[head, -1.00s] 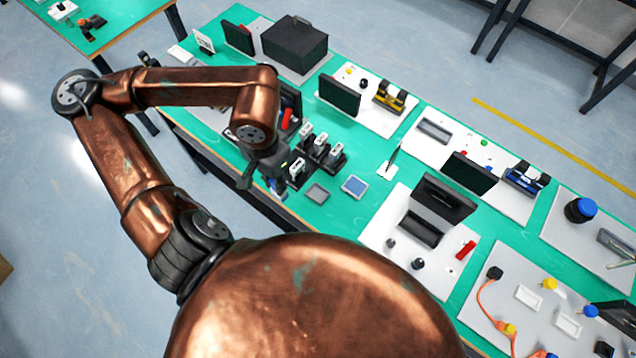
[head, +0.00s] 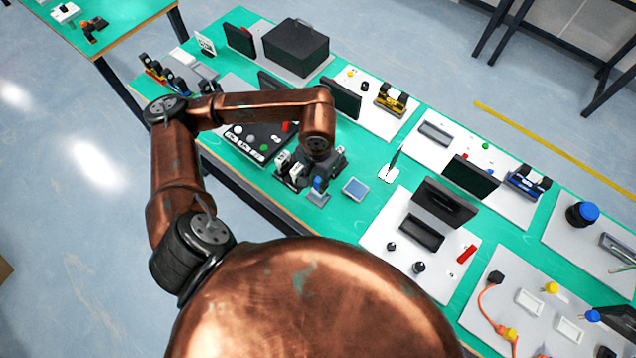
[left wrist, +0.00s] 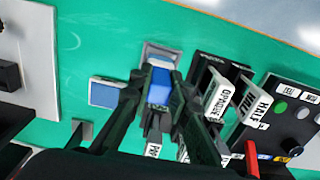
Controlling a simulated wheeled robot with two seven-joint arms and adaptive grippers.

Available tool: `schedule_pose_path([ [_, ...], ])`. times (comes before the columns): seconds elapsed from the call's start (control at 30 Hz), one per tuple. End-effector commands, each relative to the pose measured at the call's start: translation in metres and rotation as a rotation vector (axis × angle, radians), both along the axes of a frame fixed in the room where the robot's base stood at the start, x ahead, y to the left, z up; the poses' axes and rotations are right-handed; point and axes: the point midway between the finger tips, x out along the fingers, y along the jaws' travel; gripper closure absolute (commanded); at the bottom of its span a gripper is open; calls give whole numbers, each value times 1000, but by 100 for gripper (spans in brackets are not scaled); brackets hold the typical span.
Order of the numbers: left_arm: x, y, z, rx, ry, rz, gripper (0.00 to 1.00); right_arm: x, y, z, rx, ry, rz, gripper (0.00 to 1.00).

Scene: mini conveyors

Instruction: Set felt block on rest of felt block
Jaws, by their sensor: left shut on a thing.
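The blue felt block (left wrist: 160,90) is held between the fingers of my left gripper (left wrist: 160,80), which is shut on it. In the head view the block (head: 318,184) shows below the left gripper (head: 316,178), over a small grey square rest (head: 318,199). The same rest shows in the left wrist view (left wrist: 160,50), just beyond the fingertips and partly hidden by them. I cannot tell whether the block touches it. My right gripper is not in view.
A blue-topped square pad (head: 355,187) lies just right of the rest. Black holders with labelled white cards (left wrist: 225,95) stand close by on the other side. A black button panel (head: 255,138) and a dark screen (head: 342,98) are behind. Bare green table lies around the pad.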

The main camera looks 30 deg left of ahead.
Motion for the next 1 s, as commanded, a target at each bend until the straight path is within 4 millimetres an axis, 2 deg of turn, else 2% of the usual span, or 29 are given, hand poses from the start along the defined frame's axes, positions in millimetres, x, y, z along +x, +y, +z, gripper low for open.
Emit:
schedule_pose_path([
  [0.1,0,0,-9,0,0,0,100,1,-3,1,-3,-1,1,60],
  [0.5,0,0,-13,1,-2,0,100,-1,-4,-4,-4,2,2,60],
  [0.53,0,0,-13,1,-2,0,83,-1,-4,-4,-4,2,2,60],
  [0.7,0,0,-12,1,-2,0,71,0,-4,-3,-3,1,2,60],
  [0.8,0,0,-12,0,-2,0,66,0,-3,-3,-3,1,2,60],
  [1.0,0,0,-12,0,-2,0,66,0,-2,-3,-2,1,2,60],
])
